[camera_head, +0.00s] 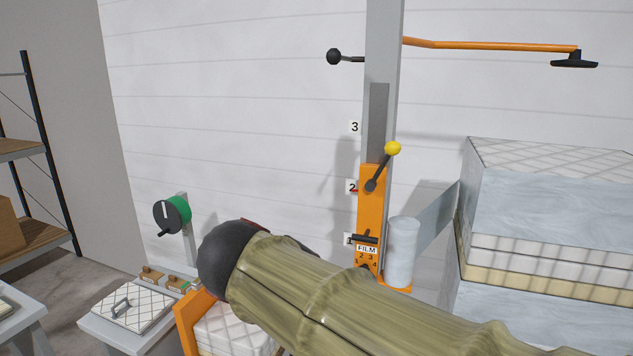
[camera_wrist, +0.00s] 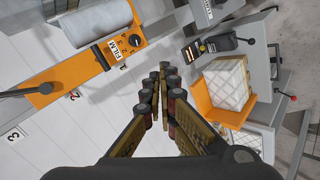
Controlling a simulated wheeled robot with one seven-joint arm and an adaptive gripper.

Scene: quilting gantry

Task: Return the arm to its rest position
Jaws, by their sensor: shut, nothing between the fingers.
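My arm, in an olive sleeve, reaches across the lower middle of the head view from the right and ends in a round black joint. My gripper is mostly hidden behind that joint there. In the wrist view my gripper (camera_wrist: 167,72) shows with its two ribbed fingers together at the tips, shut and empty. The fingers point between the orange film carriage (camera_wrist: 122,48) and a quilted block in an orange holder (camera_wrist: 205,98), apart from both as far as I can tell.
A grey post with the orange film carriage (camera_head: 371,215), a yellow-knobbed lever (camera_head: 392,149) and a film roll (camera_head: 402,252) stands behind my arm. Wrapped mattresses (camera_head: 545,205) are stacked at right. A table with a quilted pad (camera_head: 130,305) and a green-black reel (camera_head: 172,215) are at left.

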